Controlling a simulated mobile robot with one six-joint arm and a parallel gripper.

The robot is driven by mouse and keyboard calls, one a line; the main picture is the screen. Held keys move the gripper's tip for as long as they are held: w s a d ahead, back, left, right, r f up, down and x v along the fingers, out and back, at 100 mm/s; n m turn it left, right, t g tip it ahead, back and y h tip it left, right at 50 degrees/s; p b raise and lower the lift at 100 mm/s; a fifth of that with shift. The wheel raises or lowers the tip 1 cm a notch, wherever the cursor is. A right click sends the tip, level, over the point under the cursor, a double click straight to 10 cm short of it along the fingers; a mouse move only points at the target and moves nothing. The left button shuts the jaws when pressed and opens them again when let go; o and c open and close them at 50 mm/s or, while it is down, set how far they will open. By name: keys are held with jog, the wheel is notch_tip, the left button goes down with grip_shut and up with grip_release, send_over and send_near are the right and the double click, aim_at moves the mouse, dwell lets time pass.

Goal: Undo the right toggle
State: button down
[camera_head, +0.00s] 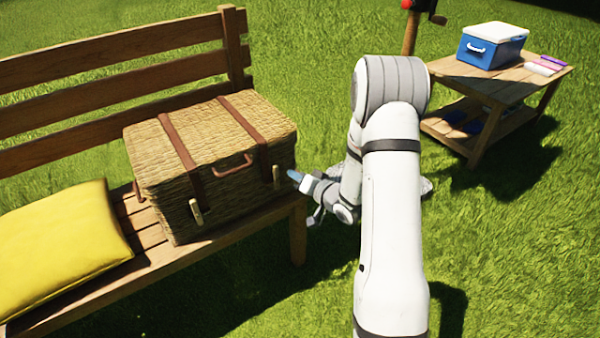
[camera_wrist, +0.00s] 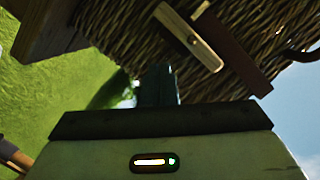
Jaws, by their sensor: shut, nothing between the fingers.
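A wicker hamper (camera_head: 165,155) with two brown leather straps stands closed on the bench seat. Its right toggle (camera_head: 276,174), a small pale wooden peg, is roughly upright at the front by the right strap. The left toggle (camera_head: 197,211) hangs at the left strap, slightly tilted. In the wrist view the right toggle (camera_wrist: 180,30) lies slanted at the top, with a dark pin at its middle, beside the strap (camera_wrist: 235,50). My gripper (camera_head: 293,175) is shut and empty, just right of the right toggle. Its fingers (camera_wrist: 158,85) show below the toggle, apparently apart from it.
The wooden bench (camera_head: 150,262) carries a yellow cushion (camera_head: 60,245) at left. The hamper's handle (camera_head: 232,167) sits between the straps. A side table (camera_head: 510,85) with a blue cooler (camera_head: 490,50) stands at the back right. Open grass lies around my arm.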

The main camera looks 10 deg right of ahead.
jog(key=shift+a, duration=0.35)
jog(key=shift+w+d, duration=0.2)
jog(key=shift+d, duration=0.15)
jog(key=s+d+p, duration=0.3)
jog(key=s+d, duration=0.4)
jog(key=d, duration=0.2)
jog(key=shift+s+d, duration=0.2)
jog(key=shift+d, duration=0.05)
jog(key=shift+r, duration=0.1)
